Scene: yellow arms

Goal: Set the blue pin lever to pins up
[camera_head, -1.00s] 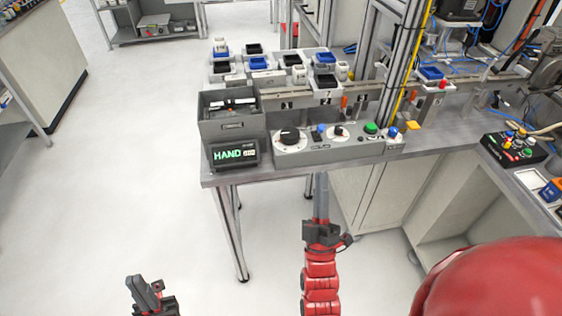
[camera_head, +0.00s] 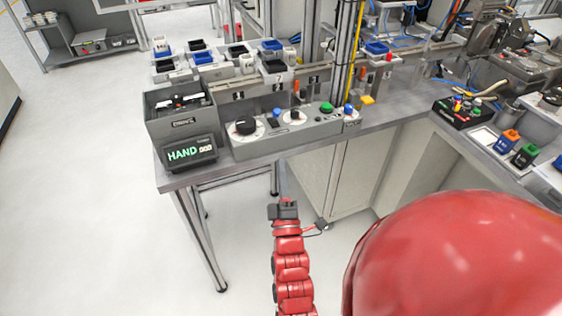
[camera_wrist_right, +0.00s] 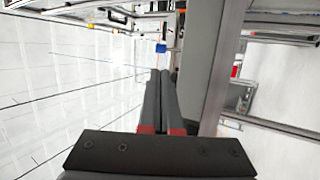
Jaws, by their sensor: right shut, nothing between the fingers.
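A small blue lever (camera_head: 277,114) shows on the top of the grey control box (camera_head: 280,140), between the black knob and a smaller dial. It is too small to tell its setting. My right gripper (camera_head: 282,165) is shut and empty, its fingers pointing at the bench below the front of the box, apart from the lever. In the right wrist view, its two fingers (camera_wrist_right: 160,75) lie together, and a small blue part (camera_wrist_right: 161,48) shows beyond them; I cannot tell whether that is the lever. My left gripper is out of view.
A display reading HAND (camera_head: 190,151) stands left of the box, with a grey bin (camera_head: 180,122) behind it. A green button (camera_head: 326,108) and a blue-topped button (camera_head: 348,111) sit to the right. The bench edge (camera_head: 230,173) runs above my right gripper.

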